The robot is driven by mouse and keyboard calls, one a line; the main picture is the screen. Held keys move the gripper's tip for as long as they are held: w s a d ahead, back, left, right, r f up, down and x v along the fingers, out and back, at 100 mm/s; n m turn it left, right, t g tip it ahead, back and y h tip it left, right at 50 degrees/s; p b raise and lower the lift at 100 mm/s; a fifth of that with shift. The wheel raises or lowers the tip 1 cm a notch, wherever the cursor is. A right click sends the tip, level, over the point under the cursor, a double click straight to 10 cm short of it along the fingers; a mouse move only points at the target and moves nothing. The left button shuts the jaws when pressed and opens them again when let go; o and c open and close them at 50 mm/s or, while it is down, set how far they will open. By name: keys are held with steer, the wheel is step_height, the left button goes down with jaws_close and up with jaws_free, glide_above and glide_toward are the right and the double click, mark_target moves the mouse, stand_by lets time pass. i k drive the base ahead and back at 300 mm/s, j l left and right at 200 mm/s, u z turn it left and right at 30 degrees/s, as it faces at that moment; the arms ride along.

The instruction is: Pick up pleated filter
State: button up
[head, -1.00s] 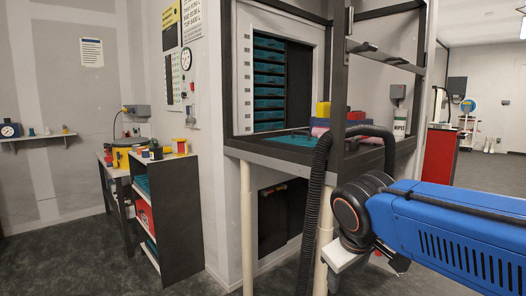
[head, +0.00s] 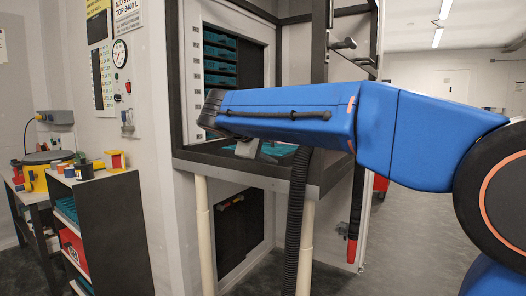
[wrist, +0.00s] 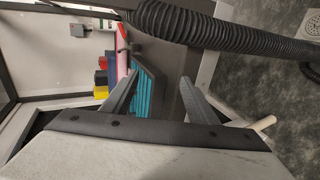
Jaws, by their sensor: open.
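A teal ribbed panel (wrist: 150,88), which looks like the pleated filter, lies on the dark bench surface in the wrist view. In the head view, a teal patch (head: 278,149) shows on the bench, mostly hidden behind my arm. My gripper (wrist: 160,84) is open, its two dark fingers apart, with the teal panel seen between and beyond them. Nothing is held between the fingers. I cannot tell how far the fingertips are from the panel. In the head view, my arm covers most of the gripper.
Yellow, red and dark blue blocks (wrist: 101,85) stand beside the panel. A black corrugated hose (wrist: 200,25) crosses above the bench, and the frame post (head: 319,70) rises at its front. A dark shelf unit (head: 110,220) stands left. Open floor (head: 405,240) lies right.

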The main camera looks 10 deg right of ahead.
mark_target(284, 153)
steer(key=i, duration=1.05)
